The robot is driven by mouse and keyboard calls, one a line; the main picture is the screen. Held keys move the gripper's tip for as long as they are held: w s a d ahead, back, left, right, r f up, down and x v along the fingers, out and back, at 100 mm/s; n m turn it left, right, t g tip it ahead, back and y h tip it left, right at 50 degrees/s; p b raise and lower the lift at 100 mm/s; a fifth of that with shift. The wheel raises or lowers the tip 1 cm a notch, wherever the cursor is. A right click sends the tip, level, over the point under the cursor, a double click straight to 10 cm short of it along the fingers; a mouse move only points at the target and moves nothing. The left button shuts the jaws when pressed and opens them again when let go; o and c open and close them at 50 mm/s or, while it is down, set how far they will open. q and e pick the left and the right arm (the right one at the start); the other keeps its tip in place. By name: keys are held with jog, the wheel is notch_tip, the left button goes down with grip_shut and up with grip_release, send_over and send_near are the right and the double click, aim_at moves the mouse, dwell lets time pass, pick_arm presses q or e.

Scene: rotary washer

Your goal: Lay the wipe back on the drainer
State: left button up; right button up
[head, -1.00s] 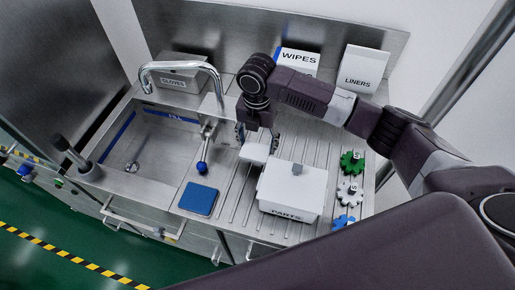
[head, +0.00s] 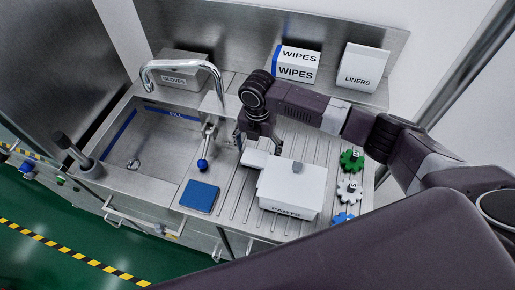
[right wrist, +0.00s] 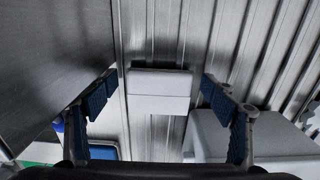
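The white folded wipe (head: 254,158) is at the drainer's left part, beside the PARTS box. The right wrist view shows it as a pale two-part block (right wrist: 159,91) over the ribbed drainer (right wrist: 208,30). My right gripper (head: 257,143) points down at it. In the wrist view, its blue-padded fingers (right wrist: 159,84) stand on either side of the wipe with narrow gaps, so it is open. The wipe seems to lie on the drainer (head: 226,205), but its underside is hidden. My left gripper is out of view.
The white PARTS box (head: 291,190) stands close right of the wipe. Green (head: 351,160), white (head: 349,190) and blue (head: 342,219) gears lie farther right. A blue pad (head: 199,197) lies front left. The sink (head: 150,145) and tap are left; the WIPES box (head: 296,65) is behind.

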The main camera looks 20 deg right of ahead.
aim_at(257, 151)
jog(key=shift+r, duration=0.5)
notch_tip(257, 151, up, 11)
jog(key=b, duration=0.3)
jog(key=shift+r, duration=0.2)
jog(key=shift+s+f, duration=0.1)
